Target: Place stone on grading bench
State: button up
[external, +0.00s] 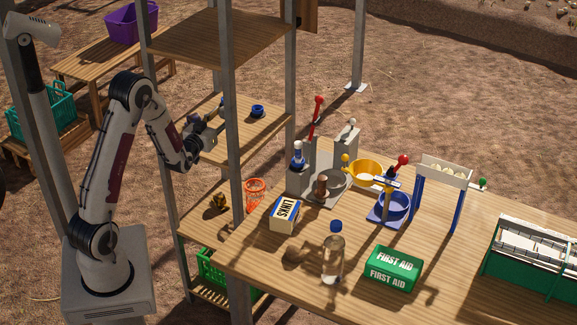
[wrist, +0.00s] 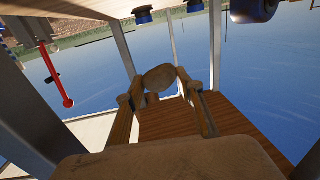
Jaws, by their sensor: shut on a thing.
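My gripper (external: 214,120) is beside the front post of the shelf unit, level with its middle shelf (external: 268,128). In the wrist view my gripper (wrist: 160,88) has its two fingers closed on a brown, rounded stone (wrist: 159,76), which sits between the fingertips. The stone cannot be made out clearly in the external view. A wooden bench top (external: 345,215) with tools on it lies to the right of the shelf unit. A smaller wooden bench (external: 85,65) stands at the back left. No label shows which one is the grading bench.
A blue cup (external: 257,111) sits on the middle shelf. The wooden bench top holds a links box (external: 285,212), a bottle (external: 333,258), a green first aid box (external: 393,268), a yellow bowl (external: 367,172) and levers. Metal posts (external: 232,150) stand close to my gripper.

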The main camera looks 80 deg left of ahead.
jog(key=shift+d+r+g, duration=0.15)
jog(key=shift+r+g, duration=0.05)
jog(key=shift+g, duration=0.1)
jog(key=shift+s+d+r+n+y, duration=0.15)
jog(key=shift+s+d+n+y, duration=0.1)
jog(key=shift+n+y, duration=0.15)
jog(key=s+d+r+n+g+y, duration=0.1)
jog(key=s+d+n+g, duration=0.15)
jog(key=d, duration=0.35)
jog(key=s+d+n+g+y, duration=0.2)
jog(key=s+d+g, duration=0.2)
jog(key=d, duration=0.2)
jog(key=w+d+r+m+t+h, duration=0.2)
jog(key=w+d+r+m+t, duration=0.15)
jog(key=d+r, duration=0.55)
jog(key=w+d+f+m+t+h, duration=0.25)
jog(key=w+d+t, duration=0.2)
jog(key=w, duration=0.25)
jog(key=w+d+f+m+t+h, duration=0.1)
jog(key=w+d+m+t+h, duration=0.2)
jog(key=w+d, duration=0.25)
jog(key=w+d+f+m+t+h, duration=0.1)
jog(key=w+d+f+m+h, duration=0.2)
jog(key=d+f+h, duration=0.2)
jog(key=w+d+f+m+t+h, duration=0.1)
jog(key=w+d+f+m+h, duration=0.2)
jog(key=d+f+h, duration=0.2)
jog(key=d, duration=0.3)
jog(key=shift+d+f, duration=0.15)
jog(key=shift+d, duration=0.15)
